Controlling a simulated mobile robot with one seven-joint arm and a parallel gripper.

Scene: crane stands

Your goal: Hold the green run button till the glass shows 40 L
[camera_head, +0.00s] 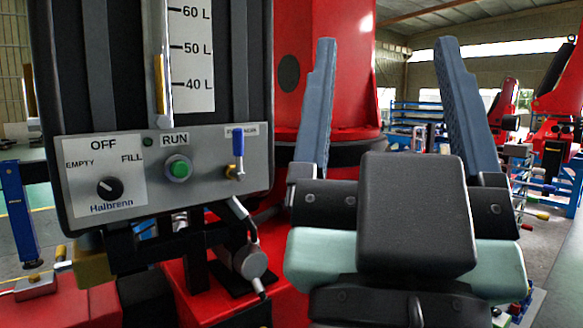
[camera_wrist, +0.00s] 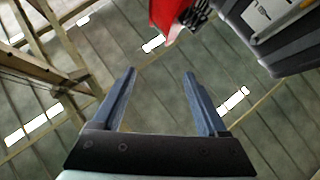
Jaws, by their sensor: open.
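The green run button (camera_head: 179,169) sits in a round collar under the RUN label, in the middle of the grey control panel (camera_head: 215,190). Nothing touches it. The sight glass (camera_head: 158,60) stands upright above it, beside a scale (camera_head: 193,60) marked 60, 50 and 40 L. A yellow strip shows in the glass from just below the 50 mark to below 40; I cannot tell the exact level. My gripper (camera_head: 387,42) is open and empty, to the right of the panel, fingers pointing up. It also shows in the wrist view (camera_wrist: 160,72), with nothing between the fingers.
A black selector knob (camera_head: 110,188) marked OFF, EMPTY and FILL is left of the button. A blue-handled lever (camera_head: 238,145) is right of it, on my gripper's side. A red crane column (camera_head: 345,85) stands behind my gripper.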

